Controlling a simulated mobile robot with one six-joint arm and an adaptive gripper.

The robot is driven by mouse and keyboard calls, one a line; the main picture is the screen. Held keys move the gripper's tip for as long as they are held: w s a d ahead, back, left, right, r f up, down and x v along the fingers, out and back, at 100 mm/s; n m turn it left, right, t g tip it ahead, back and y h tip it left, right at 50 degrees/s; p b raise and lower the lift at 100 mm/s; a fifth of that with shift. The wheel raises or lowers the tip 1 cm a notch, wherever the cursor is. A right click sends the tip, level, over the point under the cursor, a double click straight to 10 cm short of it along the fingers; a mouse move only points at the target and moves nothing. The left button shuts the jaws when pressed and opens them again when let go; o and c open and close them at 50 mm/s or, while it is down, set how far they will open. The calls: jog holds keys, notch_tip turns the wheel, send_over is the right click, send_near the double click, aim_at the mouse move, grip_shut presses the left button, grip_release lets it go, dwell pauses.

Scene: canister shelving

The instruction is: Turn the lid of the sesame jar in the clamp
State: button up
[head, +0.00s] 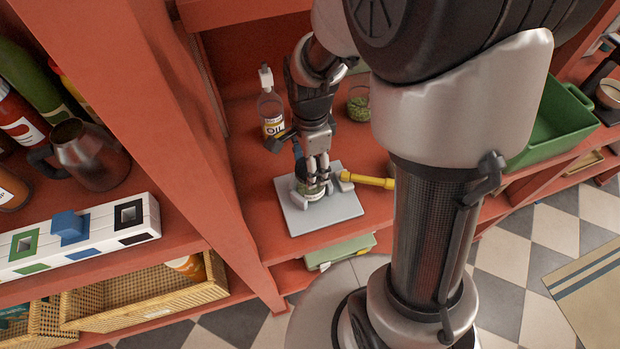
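The clamp stands on the red shelf, with a light grey base plate (322,217) and a yellow handle (372,181) pointing right. The sesame jar (301,187) sits in the clamp, small and glassy, and mostly hidden behind my fingers. Its lid cannot be made out under the fingers. My gripper (319,184) points down over the jar from above, with its fingertips at the jar's top. Whether the fingers are closed on the lid or only around it cannot be told from this view.
An oil bottle (270,106) stands behind and left of the clamp. A glass jar of green contents (358,103) stands behind right. A red upright panel (178,120) bounds the left side. A green crate (548,128) stands at right. Bare shelf lies left of the plate.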

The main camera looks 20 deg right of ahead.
jog(key=n, duration=1.2)
jog(key=shift+p, duration=0.4)
jog(key=n, duration=1)
jog(key=shift+s+f, duration=0.1)
jog(key=o, duration=1.2)
jog(key=shift+o, duration=0.2)
